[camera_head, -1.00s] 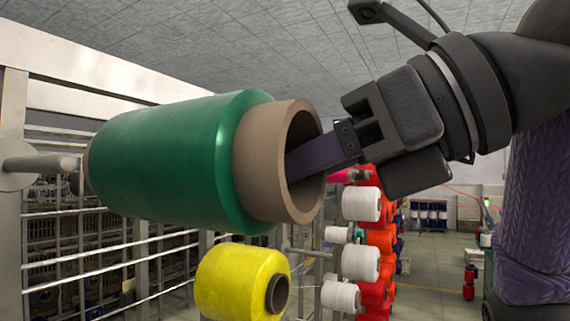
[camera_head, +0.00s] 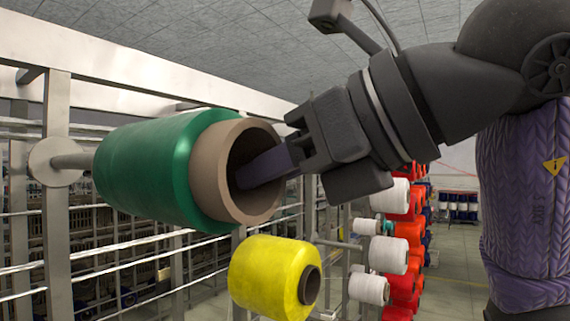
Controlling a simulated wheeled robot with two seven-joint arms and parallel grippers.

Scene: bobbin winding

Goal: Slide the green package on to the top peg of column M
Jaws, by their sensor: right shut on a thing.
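The green package (camera_head: 150,170) is a large spool of green thread on a brown tube (camera_head: 208,170). My right gripper (camera_head: 258,168) reaches into the open near end of the tube and is shut on it; the fingertips are partly hidden inside. A metal peg (camera_head: 70,161) with a round base plate sticks out from the upright (camera_head: 56,200) at the left. The peg points at the far end of the package and meets its outline; whether the peg is inside the tube is hidden. My left gripper is not in view.
A yellow package (camera_head: 270,275) sits just below the green one. White packages (camera_head: 388,255) and red packages (camera_head: 405,230) hang on a rack further back. Horizontal rails (camera_head: 110,245) run behind. An open aisle (camera_head: 450,270) lies at the right.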

